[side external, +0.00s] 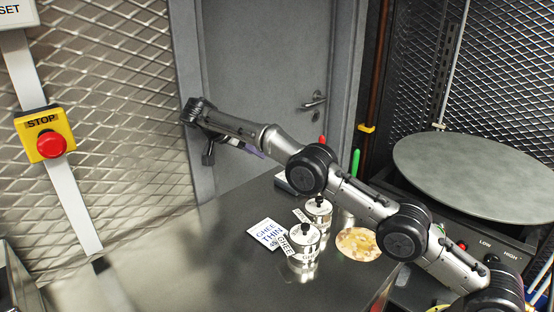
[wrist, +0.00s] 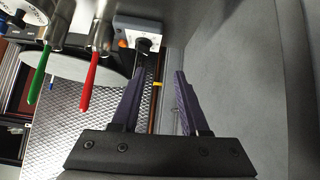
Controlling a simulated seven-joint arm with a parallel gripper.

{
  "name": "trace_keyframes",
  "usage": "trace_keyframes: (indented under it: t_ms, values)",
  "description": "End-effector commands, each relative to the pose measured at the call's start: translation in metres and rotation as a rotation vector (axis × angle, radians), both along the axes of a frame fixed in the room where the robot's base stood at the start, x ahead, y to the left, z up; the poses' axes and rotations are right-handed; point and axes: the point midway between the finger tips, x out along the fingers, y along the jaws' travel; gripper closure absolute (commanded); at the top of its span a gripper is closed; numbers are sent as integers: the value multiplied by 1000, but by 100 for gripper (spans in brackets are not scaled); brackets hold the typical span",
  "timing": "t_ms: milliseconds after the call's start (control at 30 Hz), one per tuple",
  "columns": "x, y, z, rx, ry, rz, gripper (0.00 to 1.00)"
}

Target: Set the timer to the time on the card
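A white card (side external: 268,234) lies on the steel counter in the side external view. It reads "GHEE THIN"; a smaller line below is partly hidden and unclear. A pale box (side external: 283,183), perhaps the timer, stands behind my arm, mostly hidden. The wrist view, which looks upside down, shows a white box (wrist: 128,27) with a black knob and an orange part; its setting is unreadable. My gripper (wrist: 160,73) is open and empty, its purple fingers apart. In the side external view my gripper (side external: 250,150) is above the counter's far side, apart from the box.
Two lidded steel canisters (side external: 302,243) (side external: 318,211), one labelled GHEE, stand near the card. A red handle (wrist: 95,75) and a green handle (wrist: 40,75) stick out near the box. A flatbread (side external: 357,243) and a round griddle (side external: 480,170) are at right. The counter's left is clear.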

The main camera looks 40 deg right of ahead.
Motion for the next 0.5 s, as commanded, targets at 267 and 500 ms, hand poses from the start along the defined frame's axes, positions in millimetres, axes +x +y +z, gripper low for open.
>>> trace_keyframes:
  t_ms: [267,500]
  values:
    - [14,6,-37,184,253,481,54]
    - [-17,-18,-18,343,286,798,54]
